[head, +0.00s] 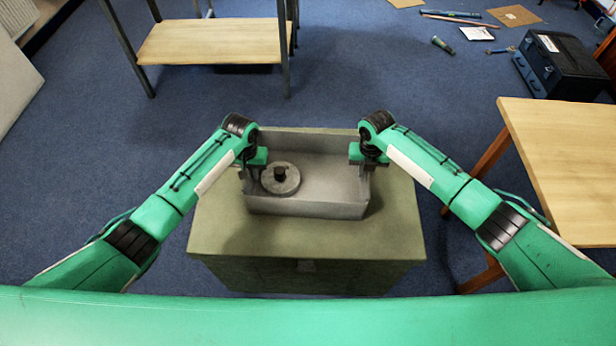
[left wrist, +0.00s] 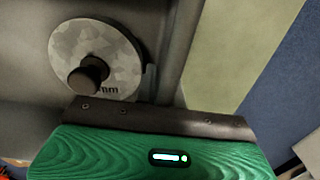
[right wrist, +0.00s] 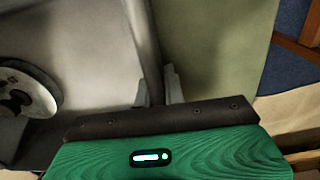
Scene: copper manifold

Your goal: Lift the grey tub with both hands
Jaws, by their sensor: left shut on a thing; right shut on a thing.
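The grey tub (head: 307,208) is an open rectangular box on or just above the olive-green chest top (head: 310,240); I cannot tell if its base touches. A round grey disc with a dark knob (head: 280,180) lies inside at its left end; it also shows in the left wrist view (left wrist: 112,50). My left gripper (head: 250,173) is shut on the tub's left wall. My right gripper (head: 366,170) is shut on the right wall, with its fingers on either side of the rim in the right wrist view (right wrist: 158,90). In the left wrist view the fingertips are mostly hidden.
A wooden table (head: 570,165) stands close on the right. A wooden-shelved rack (head: 215,42) stands at the back left. A dark toolbox (head: 565,68) and scattered tools lie on the blue carpet at the back right. Carpet to the left is clear.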

